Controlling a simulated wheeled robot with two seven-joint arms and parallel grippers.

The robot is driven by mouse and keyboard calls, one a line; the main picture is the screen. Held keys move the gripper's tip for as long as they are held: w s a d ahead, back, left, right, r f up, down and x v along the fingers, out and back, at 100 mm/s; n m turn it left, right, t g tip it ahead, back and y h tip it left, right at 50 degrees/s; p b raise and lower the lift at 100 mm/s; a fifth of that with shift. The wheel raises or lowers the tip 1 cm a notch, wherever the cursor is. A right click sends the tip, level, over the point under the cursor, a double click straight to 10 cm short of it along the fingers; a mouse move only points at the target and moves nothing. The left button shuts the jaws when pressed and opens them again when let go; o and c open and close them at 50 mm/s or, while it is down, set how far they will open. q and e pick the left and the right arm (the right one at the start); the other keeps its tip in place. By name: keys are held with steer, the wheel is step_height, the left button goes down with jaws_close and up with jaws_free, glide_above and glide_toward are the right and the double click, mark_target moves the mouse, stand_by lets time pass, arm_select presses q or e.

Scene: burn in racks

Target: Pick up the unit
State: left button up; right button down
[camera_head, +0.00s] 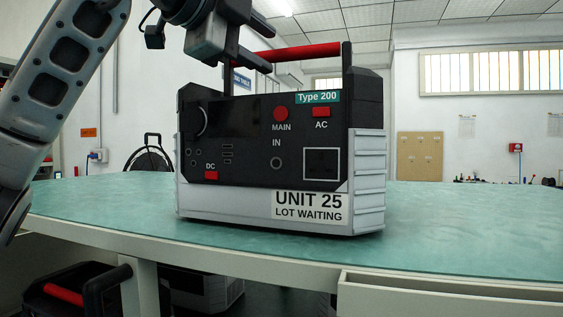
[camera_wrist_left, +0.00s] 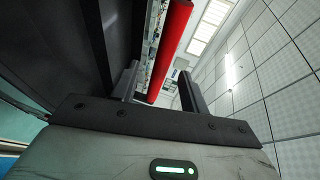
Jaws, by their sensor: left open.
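The unit (camera_head: 240,150) is a black and grey power box labelled "UNIT 25 LOT WAITING" and "Type 200". It stands upright on the green table top. Its red carry handle (camera_head: 300,54) runs across the top. My left gripper (camera_head: 262,62) is at the left end of the handle, with its fingers pointing toward it. In the left wrist view the open fingers (camera_wrist_left: 160,88) stand either side of the red handle (camera_wrist_left: 172,45), which shows between or just beyond them. I cannot tell whether they touch it. My right gripper is not in view.
The green table top (camera_head: 460,225) is clear to the right of the unit. Below it, another unit with a red handle (camera_head: 62,294) and a grey one (camera_head: 205,290) sit under the table. A black cable reel (camera_head: 150,158) stands behind the table.

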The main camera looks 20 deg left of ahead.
mark_target(273, 53)
arm_select(q)
steer(key=p+x, duration=0.1)
steer(key=x, duration=0.3)
steer(key=shift+w+d+r, duration=0.1)
steer(key=shift+w, duration=0.25)
steer(key=shift+c, duration=0.4)
jaws_close()
stand_by(0.6)
